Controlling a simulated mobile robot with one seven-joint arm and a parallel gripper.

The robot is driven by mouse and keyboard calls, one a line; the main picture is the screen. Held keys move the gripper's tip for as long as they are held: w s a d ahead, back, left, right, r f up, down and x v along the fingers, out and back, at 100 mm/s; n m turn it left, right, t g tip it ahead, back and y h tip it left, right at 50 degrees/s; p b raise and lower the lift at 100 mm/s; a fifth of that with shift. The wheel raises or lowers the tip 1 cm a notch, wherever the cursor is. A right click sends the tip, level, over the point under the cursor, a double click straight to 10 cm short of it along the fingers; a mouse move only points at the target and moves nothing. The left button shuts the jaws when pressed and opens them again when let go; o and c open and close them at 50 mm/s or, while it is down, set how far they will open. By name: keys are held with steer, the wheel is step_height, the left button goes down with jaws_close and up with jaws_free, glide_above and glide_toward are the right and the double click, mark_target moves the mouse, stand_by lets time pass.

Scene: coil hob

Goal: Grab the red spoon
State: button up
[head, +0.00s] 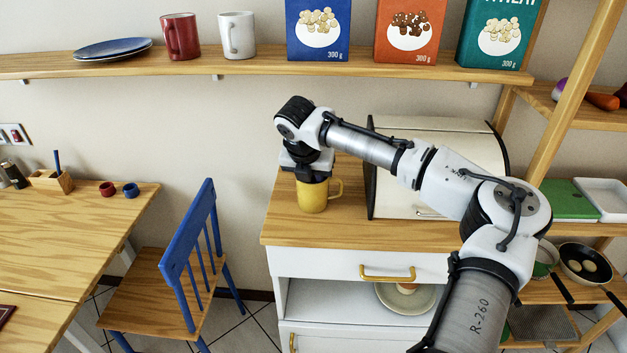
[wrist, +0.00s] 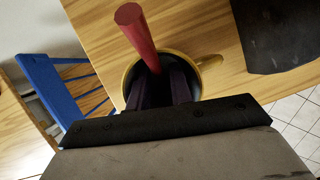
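A yellow mug (head: 313,196) stands on the wooden counter below my gripper (head: 305,172). The red spoon's handle (wrist: 137,31) sticks up out of the mug (wrist: 128,82) in the wrist view and leans to the upper left. Its lower end is hidden in the dark mug, and the spoon does not show in the head view. My gripper's two dark fingers (wrist: 166,75) reach down over the mug opening, close beside the lower handle.
A bread box (head: 430,200) stands on the counter (head: 350,233) right of the mug, near my arm. A blue chair (head: 190,245) is left of the counter. A shelf (head: 240,67) with cups and boxes runs above.

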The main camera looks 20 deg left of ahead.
steer(key=shift+f+p, duration=0.25)
steer(key=shift+p, duration=0.05)
stand_by(0.5)
jaws_close()
